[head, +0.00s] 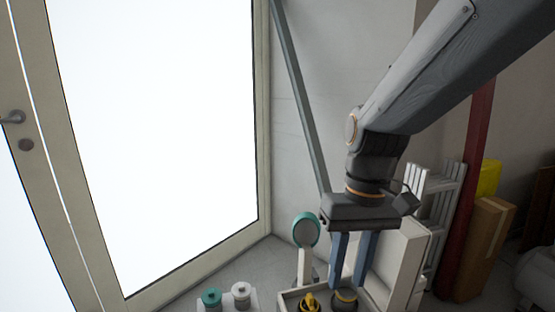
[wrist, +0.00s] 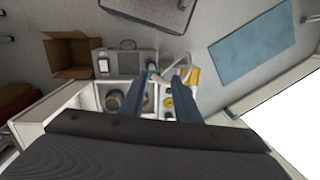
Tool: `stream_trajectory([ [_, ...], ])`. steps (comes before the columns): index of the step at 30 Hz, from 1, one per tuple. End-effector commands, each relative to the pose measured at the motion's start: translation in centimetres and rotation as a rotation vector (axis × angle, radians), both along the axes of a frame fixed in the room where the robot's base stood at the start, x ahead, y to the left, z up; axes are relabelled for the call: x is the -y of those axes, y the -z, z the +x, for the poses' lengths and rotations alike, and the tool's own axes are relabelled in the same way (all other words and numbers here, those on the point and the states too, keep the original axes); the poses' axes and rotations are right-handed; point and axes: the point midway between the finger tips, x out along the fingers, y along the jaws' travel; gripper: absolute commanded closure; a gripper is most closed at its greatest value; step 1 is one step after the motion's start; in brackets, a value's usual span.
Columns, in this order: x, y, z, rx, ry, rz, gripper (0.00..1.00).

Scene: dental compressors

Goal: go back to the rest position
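My gripper (head: 347,283) points down with its two blue fingers spread apart. It is open, and I see nothing held between them. It hangs above a pale open box (head: 290,297) at the bottom of the head view. In the box are a yellow-and-black part (head: 309,303) and a dark round part with a yellow band (head: 344,299), just below the fingertips. In the wrist view the spread fingers (wrist: 166,76) reach over the box's divided compartments, and a dark round part (wrist: 114,100) sits in the left one. Whether the fingers touch anything is unclear.
White slatted racks (head: 440,190), a red post and a cardboard box (head: 487,245) are at right. A glass door fills the left.

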Motion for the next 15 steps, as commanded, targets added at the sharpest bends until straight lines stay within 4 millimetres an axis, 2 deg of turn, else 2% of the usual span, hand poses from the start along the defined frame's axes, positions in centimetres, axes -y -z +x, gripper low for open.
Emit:
stream_trajectory([
  [3, -0.6, 1.0, -1.9, 0.033, -0.009, -0.013, 0.71],
  [11, -1.3, 3.0, -5.2, 0.095, -0.022, -0.03, 0.71],
  [15, -0.6, 2.1, -5.3, 0.095, 0.0, -0.038, 0.71],
])
